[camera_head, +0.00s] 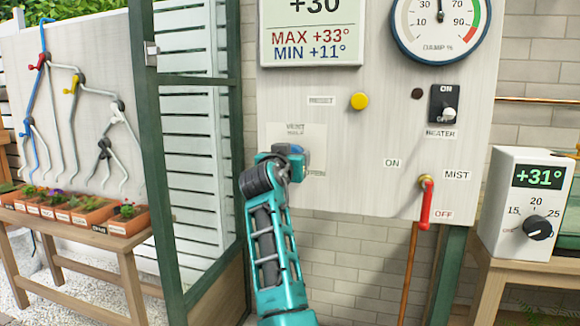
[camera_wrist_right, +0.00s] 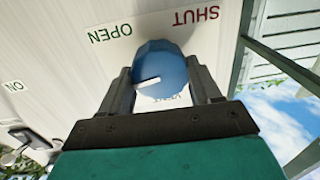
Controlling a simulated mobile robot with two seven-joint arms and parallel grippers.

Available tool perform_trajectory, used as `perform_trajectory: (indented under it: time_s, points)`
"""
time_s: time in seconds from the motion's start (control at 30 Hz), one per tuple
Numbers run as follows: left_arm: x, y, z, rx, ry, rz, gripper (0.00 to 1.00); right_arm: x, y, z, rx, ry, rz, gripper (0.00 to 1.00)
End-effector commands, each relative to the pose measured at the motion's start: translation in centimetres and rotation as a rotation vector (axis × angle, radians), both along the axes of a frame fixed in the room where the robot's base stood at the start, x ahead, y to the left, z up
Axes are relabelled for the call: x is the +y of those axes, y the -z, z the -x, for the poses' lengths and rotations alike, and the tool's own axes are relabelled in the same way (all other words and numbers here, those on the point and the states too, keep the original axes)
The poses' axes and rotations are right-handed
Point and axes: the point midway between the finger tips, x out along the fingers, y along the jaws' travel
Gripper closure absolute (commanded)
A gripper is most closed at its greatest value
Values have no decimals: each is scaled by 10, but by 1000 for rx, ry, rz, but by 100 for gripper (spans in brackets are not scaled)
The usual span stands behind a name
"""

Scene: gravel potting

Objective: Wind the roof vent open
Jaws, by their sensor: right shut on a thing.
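The blue vent knob (camera_wrist_right: 163,62) has a white pointer mark and sits on the white control panel (camera_head: 340,185). In the right wrist view the mark points left and slightly down. The word OPEN (camera_wrist_right: 110,33) is up and left of the knob, and SHUT (camera_wrist_right: 201,17) is up and right. Both words appear upside down. In the head view my right gripper (camera_head: 294,163) is at the vent label and hides most of the knob. Its two fingers (camera_wrist_right: 166,88) are shut on the knob's sides. My left gripper is not in view.
The panel also carries a yellow button (camera_head: 360,101), a heater switch (camera_head: 445,106), a red mist lever (camera_head: 426,203) and a damp gauge (camera_head: 441,22). A thermostat box (camera_head: 525,205) stands at right. A green door frame (camera_head: 152,160) is close left of my arm.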

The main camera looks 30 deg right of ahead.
Motion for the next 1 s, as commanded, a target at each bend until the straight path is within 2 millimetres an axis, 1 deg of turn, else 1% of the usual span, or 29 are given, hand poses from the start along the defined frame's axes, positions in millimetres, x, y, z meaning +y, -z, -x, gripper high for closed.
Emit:
perform_trajectory:
  time_s: [0.03,0.2,0.4,0.6,0.9,0.93,1.0]
  points:
    - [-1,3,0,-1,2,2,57,1,4,0,-21,-2,-22,68]
    - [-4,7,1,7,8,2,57,1,3,0,-82,-1,-75,68]
    - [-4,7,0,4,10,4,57,0,2,0,-121,0,-108,68]
    - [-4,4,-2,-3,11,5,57,0,1,0,-135,-1,-119,68]
    - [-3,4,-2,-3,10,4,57,0,1,0,-136,-1,-121,68]
    - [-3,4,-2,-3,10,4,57,0,1,0,-136,-1,-121,35]
    - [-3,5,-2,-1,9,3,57,0,1,0,-136,-1,-120,29]
